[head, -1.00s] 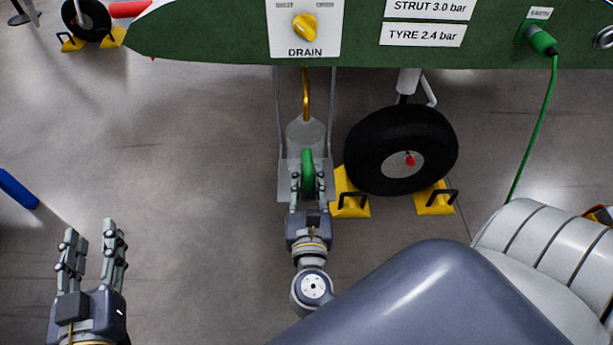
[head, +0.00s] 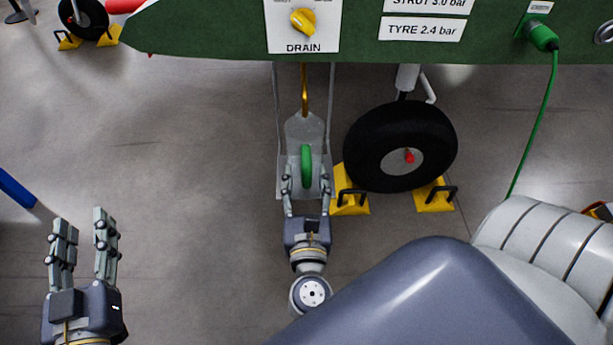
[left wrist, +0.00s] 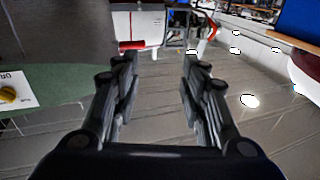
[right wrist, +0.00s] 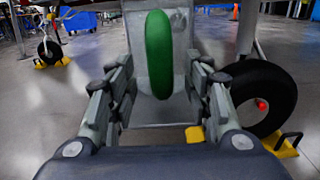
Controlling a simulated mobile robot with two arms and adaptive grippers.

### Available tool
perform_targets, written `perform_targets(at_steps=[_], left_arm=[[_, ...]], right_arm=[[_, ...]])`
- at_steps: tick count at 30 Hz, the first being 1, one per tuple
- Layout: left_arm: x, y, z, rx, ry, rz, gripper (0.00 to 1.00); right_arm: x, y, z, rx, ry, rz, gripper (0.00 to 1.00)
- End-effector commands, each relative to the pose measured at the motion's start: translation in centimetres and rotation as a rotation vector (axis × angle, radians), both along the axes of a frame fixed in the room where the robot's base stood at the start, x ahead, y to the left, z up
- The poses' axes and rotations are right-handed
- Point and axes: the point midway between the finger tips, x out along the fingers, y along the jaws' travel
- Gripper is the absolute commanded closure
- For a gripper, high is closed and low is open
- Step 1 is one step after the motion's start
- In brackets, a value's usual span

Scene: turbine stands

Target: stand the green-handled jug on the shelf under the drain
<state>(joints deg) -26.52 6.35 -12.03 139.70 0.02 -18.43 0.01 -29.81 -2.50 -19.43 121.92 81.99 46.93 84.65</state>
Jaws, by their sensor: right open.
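The clear jug (head: 304,129) with a green handle (head: 306,166) stands upright on the grey hanging shelf (head: 289,188), below the brass drain pipe (head: 305,92). The drain panel (head: 303,26) with its yellow knob is above. My right gripper (head: 305,178) is open, its fingers on either side of the handle and apart from it. In the right wrist view the handle (right wrist: 159,54) is between and beyond the open fingers (right wrist: 157,95). My left gripper (head: 84,225) is open and empty over the floor at the lower left; its fingers also show in the left wrist view (left wrist: 160,75).
A black wheel (head: 400,148) with yellow chocks (head: 350,192) stands just right of the shelf. A green cable (head: 534,128) hangs from the green hull (head: 210,45) at the right. The floor left of the shelf is clear.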

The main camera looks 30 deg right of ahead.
Motion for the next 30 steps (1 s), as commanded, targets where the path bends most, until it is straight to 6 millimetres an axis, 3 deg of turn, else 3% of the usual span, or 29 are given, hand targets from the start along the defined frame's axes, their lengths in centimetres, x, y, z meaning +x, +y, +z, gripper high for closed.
perform_targets(at_steps=[30], left_arm=[[-1.8, -0.6, 7.4, -0.106, -0.384, -0.023, 0.6]], right_arm=[[-4.4, 2.7, 0.0, 0.0, 0.0, -0.001, 0.54]])
